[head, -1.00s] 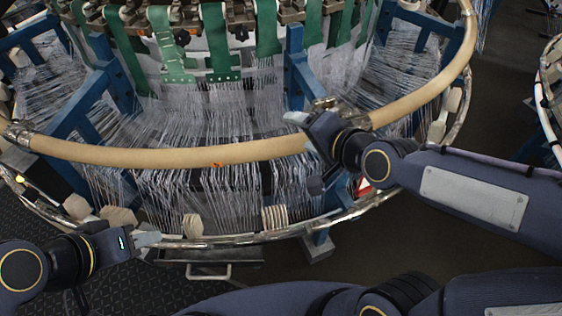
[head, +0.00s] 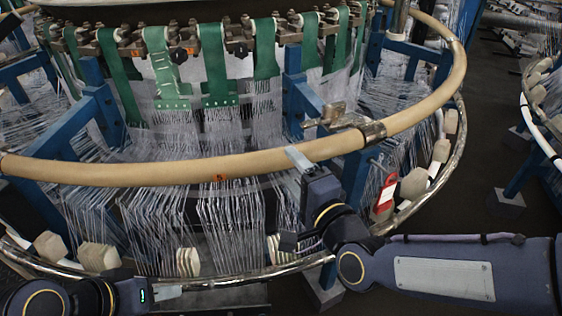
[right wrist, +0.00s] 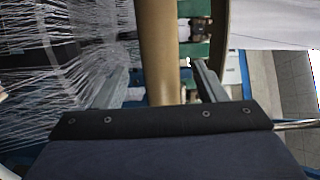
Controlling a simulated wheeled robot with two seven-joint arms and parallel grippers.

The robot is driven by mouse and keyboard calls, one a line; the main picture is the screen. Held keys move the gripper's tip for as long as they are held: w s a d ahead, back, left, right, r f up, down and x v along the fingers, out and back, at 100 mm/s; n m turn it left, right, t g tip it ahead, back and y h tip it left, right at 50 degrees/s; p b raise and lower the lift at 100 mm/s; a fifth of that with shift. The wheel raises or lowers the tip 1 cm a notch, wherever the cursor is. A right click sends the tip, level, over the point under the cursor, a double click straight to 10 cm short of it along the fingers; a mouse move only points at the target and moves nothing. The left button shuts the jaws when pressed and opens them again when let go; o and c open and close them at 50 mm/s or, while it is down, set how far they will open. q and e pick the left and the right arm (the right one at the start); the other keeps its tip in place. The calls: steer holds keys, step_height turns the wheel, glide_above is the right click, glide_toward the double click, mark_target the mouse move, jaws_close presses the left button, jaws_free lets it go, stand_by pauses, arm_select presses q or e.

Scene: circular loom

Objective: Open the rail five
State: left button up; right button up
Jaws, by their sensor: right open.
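The tan rail (head: 130,172) curves across the front of the loom and bears a small orange mark (head: 220,178) that looks like a 5. A metal latch (head: 345,121) stands at a metal collar (head: 375,132) on the rail's right part. My right gripper (head: 298,158) is at the rail, left of the latch. In the right wrist view my right gripper (right wrist: 157,68) is open, with the rail (right wrist: 157,35) between its two fingers; contact cannot be told. My left gripper (head: 167,292) is low at the lower ring; its finger gap is unclear.
A lower metal ring (head: 225,281) with pale blocks (head: 187,262) runs below the rail. White threads (head: 225,220) hang behind it. Blue posts (head: 293,75) and green straps (head: 213,60) stand inside. A red tag (head: 385,198) hangs at the right.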

mark_target(278, 152)
steer(key=x, duration=0.7)
steer(key=shift+w, duration=0.15)
steer(key=shift+c, duration=0.4)
steer(key=c, duration=1.2)
steer(key=shift+r, duration=0.15)
steer(key=shift+c, duration=0.5)
